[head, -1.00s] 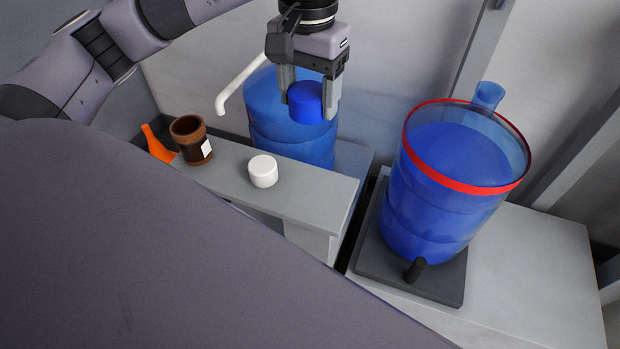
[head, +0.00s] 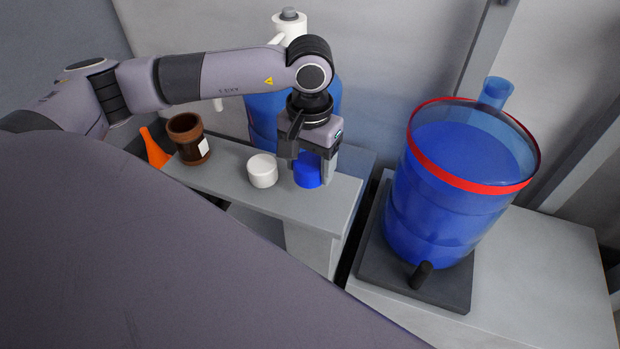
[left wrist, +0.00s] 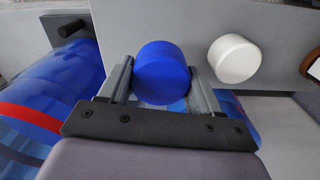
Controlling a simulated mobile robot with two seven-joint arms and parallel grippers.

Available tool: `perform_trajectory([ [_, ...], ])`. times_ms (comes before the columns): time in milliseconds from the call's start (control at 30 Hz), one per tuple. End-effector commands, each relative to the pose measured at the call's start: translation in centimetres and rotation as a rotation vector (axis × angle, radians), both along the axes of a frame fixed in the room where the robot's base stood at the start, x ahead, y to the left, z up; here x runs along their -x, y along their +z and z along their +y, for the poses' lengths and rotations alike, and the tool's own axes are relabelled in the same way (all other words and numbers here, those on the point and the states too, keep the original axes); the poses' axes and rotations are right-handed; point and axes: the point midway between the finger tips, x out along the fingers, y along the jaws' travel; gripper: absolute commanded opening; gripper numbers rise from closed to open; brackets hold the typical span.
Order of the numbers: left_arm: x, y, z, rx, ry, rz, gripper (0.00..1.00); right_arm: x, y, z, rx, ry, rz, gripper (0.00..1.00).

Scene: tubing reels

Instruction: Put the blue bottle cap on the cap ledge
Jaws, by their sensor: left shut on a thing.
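The blue bottle cap (head: 307,171) is between the fingers of my left gripper (head: 312,174), which is shut on it. It is at the right part of the grey ledge (head: 325,200), right of a white cap (head: 262,171). Whether the blue cap touches the ledge top I cannot tell. In the left wrist view the blue cap (left wrist: 162,72) sits between the two fingers of the left gripper (left wrist: 160,80), with the white cap (left wrist: 234,58) apart to its right. My right gripper is not in view.
A brown jar (head: 188,138) and an orange item (head: 154,148) stand at the ledge's left end. A blue bottle (head: 265,115) is behind the ledge. A large blue container with a red rim (head: 445,195) stands on a dark base (head: 445,284) to the right.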

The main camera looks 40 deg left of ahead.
Motion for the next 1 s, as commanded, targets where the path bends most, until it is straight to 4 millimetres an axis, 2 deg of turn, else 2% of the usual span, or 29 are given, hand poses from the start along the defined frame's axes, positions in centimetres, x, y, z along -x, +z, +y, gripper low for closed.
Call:
perform_trajectory([
  [300, 0.0, -4.1, 0.0, 0.0, 0.0, 0.002, 0.35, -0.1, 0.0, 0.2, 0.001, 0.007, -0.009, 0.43],
  [667, 0.0, -4.6, 0.0, 0.0, 0.0, 0.0, 0.35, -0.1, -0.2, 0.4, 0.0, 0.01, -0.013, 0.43],
  [700, 0.0, -4.5, 0.0, 0.0, 0.0, 0.0, 0.7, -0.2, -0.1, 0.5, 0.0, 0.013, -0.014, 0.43],
  [767, 0.0, -4.4, 0.0, 0.0, 0.0, 0.0, 0.89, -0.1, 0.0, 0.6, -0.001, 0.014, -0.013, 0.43],
  [1000, 0.0, -4.4, 0.0, 0.0, 0.0, 0.0, 0.89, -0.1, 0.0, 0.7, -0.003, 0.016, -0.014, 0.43],
])
